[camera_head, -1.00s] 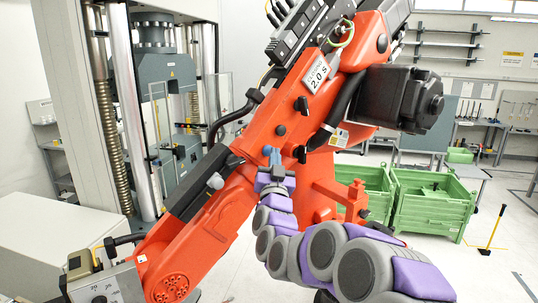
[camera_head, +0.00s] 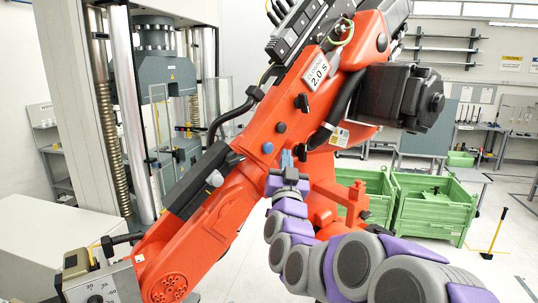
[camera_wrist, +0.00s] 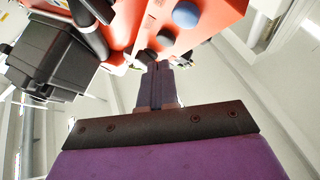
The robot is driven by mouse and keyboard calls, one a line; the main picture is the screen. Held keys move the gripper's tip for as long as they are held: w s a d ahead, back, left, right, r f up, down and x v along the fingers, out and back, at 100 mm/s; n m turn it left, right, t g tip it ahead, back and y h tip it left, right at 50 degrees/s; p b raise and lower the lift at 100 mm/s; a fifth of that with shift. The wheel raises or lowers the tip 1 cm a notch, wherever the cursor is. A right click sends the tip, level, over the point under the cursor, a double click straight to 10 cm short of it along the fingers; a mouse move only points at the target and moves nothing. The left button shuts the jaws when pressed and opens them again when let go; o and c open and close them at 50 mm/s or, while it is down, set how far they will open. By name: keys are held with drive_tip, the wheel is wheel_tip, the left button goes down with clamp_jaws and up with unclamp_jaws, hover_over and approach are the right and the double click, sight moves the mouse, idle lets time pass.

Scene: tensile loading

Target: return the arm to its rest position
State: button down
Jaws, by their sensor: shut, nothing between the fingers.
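My purple and grey arm (camera_head: 350,265) reaches up from the lower right in the head view. My gripper (camera_head: 286,158) is at its far end, in front of the large orange-red machine (camera_head: 225,200). In the wrist view, my gripper (camera_wrist: 157,72) points away from the camera with its fingers together and nothing between them. The orange-red machine (camera_wrist: 205,35) is close beyond the fingertips; I cannot tell the exact gap. A round blue button (camera_head: 268,147) on the machine shows just left of the fingers, and it also appears in the wrist view (camera_wrist: 186,14).
A black motor housing (camera_head: 400,97) juts from the machine above my arm. Green crates (camera_head: 430,218) stand behind on the right. A tall grey testing frame (camera_head: 75,110) is at the left, with a control box (camera_head: 105,285) at the lower left. Open floor lies at the right.

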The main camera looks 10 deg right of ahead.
drive_tip(key=shift+s+d, duration=0.25)
drive_tip(key=shift+s, duration=0.3)
drive_tip(key=s+a+f+n+g+y+b, duration=0.2)
drive_tip(key=a+f+g+y+b, duration=0.15)
drive_tip(key=f, duration=0.35)
drive_tip(key=s+a+f+n+g+y+b, duration=0.1)
drive_tip(key=a+f+n+g+y+b, duration=0.2)
drive_tip(key=f, duration=0.5)
drive_tip(key=s+a+f+n+g+y+b, duration=0.1)
drive_tip(key=s+a+f+g+b, duration=0.15)
drive_tip(key=s+f, duration=0.45)
drive_tip(key=s+a+f+g+b, duration=0.15)
drive_tip(key=s+f+g, duration=0.3)
drive_tip(key=f, duration=0.45)
drive_tip(key=s+d+f+g+b, duration=0.2)
drive_tip(key=s+f, duration=0.4)
drive_tip(key=s, duration=0.5)
drive_tip(key=s+d+f+g+h+b, duration=0.1)
drive_tip(key=s+f+g, duration=0.4)
drive_tip(key=s, duration=0.6)
drive_tip(key=s+d+f+m+g+h+b, duration=0.1)
drive_tip(key=s+d+f+g+b, duration=0.3)
drive_tip(key=s, duration=0.7)
wheel_tip(320, 180, down, 3)
drive_tip(key=shift+s+r+b, duration=0.2)
drive_tip(key=shift+b, duration=0.4)
